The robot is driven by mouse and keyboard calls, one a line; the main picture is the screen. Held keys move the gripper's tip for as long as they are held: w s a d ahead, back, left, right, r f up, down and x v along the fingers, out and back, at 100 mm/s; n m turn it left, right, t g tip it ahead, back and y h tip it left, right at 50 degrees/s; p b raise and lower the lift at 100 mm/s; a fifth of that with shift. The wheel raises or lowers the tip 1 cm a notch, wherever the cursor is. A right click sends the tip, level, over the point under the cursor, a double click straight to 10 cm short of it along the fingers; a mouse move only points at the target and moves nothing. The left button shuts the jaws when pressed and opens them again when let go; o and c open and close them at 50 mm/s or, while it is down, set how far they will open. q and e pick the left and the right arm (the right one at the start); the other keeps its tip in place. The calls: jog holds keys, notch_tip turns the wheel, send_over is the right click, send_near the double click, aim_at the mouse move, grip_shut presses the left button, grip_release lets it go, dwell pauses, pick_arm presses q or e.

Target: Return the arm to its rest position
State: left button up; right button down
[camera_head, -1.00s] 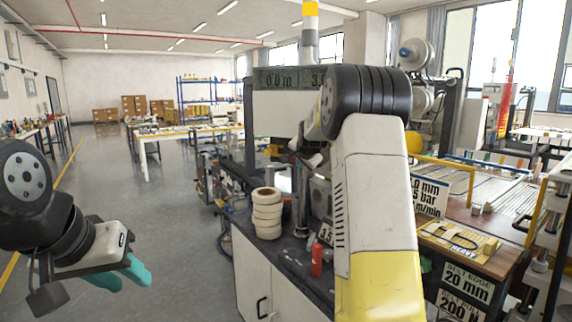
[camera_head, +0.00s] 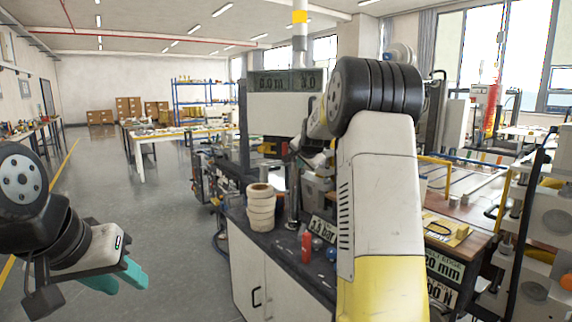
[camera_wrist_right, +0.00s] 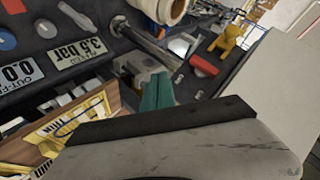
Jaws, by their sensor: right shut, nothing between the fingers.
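My right arm (camera_head: 375,190) rises in the middle of the head view, bent at a black joint at its top. Its gripper is hidden behind the arm there. In the right wrist view the teal fingers of my right gripper (camera_wrist_right: 157,92) are together and empty, above the cluttered bench. My left gripper (camera_head: 120,276) is at the lower left of the head view, over the grey floor. Its teal fingers point right and down, with nothing visible held; the angle does not show whether they are apart.
A dark-topped bench (camera_head: 270,240) carries a stack of tape rolls (camera_head: 261,207) and a red bottle (camera_head: 306,246), close to my right arm. A machine frame (camera_head: 545,230) stands at the right. A yellow figure (camera_wrist_right: 226,40) shows in the wrist view. The floor at left is clear.

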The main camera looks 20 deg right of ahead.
jog(key=s+a+r+n+g+y, duration=0.1)
jog(key=s+a+r+n, duration=0.3)
jog(key=s, duration=0.8)
jog(key=s+a+f+n+g+y, duration=0.1)
jog(key=s+a+n+g+y, duration=0.1)
jog(key=s+a, duration=0.8)
jog(key=s+a+f+n+g, duration=0.1)
jog(key=s+f+n, duration=0.2)
jog(key=s, duration=0.9)
jog(key=s+a+f+n+g, duration=0.1)
jog(key=s+f, duration=0.3)
jog(key=s, duration=0.8)
jog(key=shift+n+y, duration=0.3)
jog(key=shift+n, duration=0.6)
jog(key=c, duration=2.2)
grip_release()
jog(key=shift+s, duration=0.1)
